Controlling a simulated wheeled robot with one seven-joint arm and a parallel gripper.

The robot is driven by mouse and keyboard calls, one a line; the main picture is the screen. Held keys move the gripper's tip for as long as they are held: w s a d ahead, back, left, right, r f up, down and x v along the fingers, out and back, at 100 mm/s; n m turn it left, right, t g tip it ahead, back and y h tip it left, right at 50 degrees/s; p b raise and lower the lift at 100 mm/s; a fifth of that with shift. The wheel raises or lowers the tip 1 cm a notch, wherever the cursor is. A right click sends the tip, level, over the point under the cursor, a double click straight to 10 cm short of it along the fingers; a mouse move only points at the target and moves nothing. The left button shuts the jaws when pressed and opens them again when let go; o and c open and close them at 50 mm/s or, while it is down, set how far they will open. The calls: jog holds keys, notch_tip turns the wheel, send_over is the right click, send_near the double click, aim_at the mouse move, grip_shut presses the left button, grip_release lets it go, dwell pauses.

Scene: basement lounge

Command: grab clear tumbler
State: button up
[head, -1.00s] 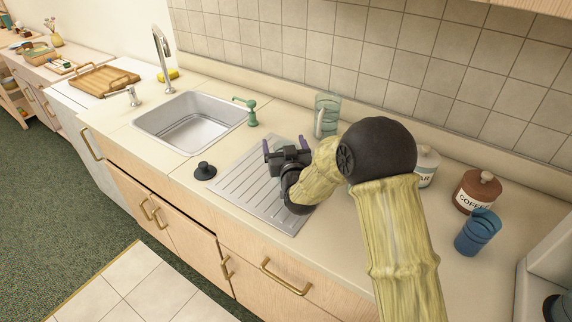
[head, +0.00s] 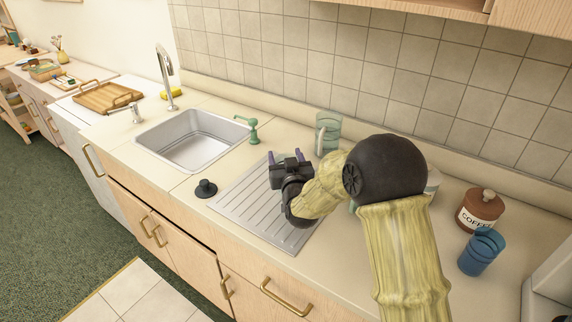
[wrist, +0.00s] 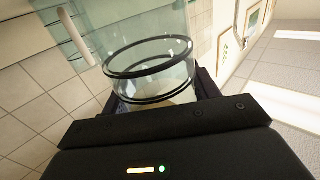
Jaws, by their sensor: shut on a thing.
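The clear tumbler (wrist: 150,70) stands out in the wrist view as a see-through glass with dark rings, between my gripper's two dark fingers. My gripper (head: 286,156) is shut on it, above the ribbed drainboard. In the head view the tumbler is mostly hidden behind my gripper, with only a faint pale-green trace showing between the fingers. I cannot tell whether its base touches the drainboard.
A ribbed metal drainboard (head: 250,212) lies beside the sink (head: 192,140). A black stopper (head: 206,188), green soap pump (head: 253,131) and green glass pitcher (head: 328,133) stand around it. A coffee canister (head: 481,209) and blue cup (head: 480,252) stand right of my arm.

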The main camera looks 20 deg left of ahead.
notch_tip(320, 180, up, 16)
jog(key=shift+b, duration=0.3)
dwell(0.3)
